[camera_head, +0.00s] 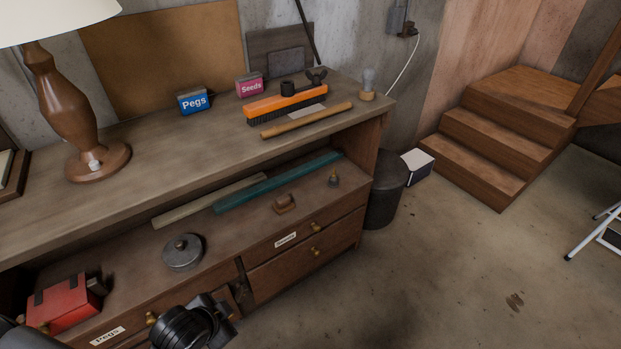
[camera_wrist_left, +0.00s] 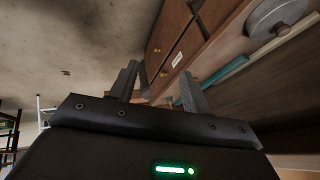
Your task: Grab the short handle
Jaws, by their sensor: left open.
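A short round wooden handle (camera_head: 307,121) lies on the workbench top (camera_head: 150,140), in front of an orange brush (camera_head: 285,103) with dark bristles. On the shelf below lie a longer beige stick (camera_head: 210,200) and a teal stick (camera_head: 278,182). The teal stick also shows in the left wrist view (camera_wrist_left: 226,70). My left gripper (camera_head: 232,297) is low in front of the drawers, well below and left of the short handle. In the left wrist view its fingers (camera_wrist_left: 160,85) are apart, with nothing seen between them. My right gripper is not in view.
A lamp (camera_head: 67,105) stands at the left of the bench top. A blue Pegs box (camera_head: 192,101) and a pink Seeds box (camera_head: 249,85) stand behind. A round lidded tin (camera_head: 182,252) and a red box (camera_head: 63,303) sit on the shelf.

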